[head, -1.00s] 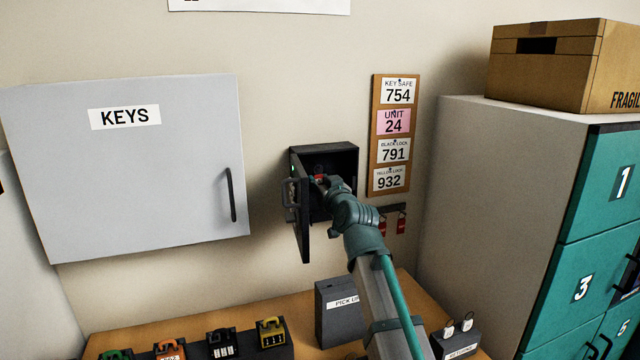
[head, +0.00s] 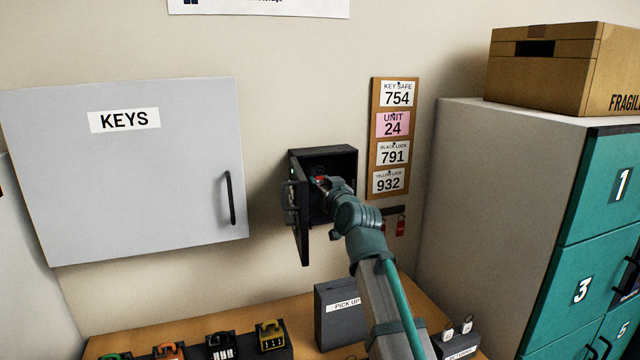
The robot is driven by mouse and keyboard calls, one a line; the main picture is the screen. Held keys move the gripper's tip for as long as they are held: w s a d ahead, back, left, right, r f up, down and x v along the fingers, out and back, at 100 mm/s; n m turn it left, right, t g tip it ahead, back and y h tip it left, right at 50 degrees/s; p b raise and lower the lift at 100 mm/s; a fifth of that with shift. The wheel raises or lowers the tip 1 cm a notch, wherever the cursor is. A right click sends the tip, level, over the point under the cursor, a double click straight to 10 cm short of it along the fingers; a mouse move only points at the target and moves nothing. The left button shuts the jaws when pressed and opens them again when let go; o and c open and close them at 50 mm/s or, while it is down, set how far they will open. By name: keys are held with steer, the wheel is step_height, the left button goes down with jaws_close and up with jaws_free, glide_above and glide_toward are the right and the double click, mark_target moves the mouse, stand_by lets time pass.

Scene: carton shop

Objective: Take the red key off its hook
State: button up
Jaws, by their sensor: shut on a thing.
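A small black key safe (head: 338,155) on the wall stands open, its door (head: 300,225) swung out to the left. My gripper (head: 320,182) reaches into the safe from the front right and is shut on a small red thing (head: 319,178), seemingly the red key. Only a sliver of red shows at the fingertips. The hook and most of the key are hidden by my gripper and the safe's shadow, so I cannot tell whether the key still hangs on its hook.
A grey KEYS cabinet (head: 150,180) is at left. A board of number cards (head: 373,140) and red tags (head: 400,226) on a rail are right of the safe. Several padlocks (head: 270,333), a PICK UP box (head: 335,325) and a small dark box (head: 456,344) stand on the bench.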

steer(key=v, duration=0.7)
steer(key=shift+s, duration=0.3)
stand_by(0.5)
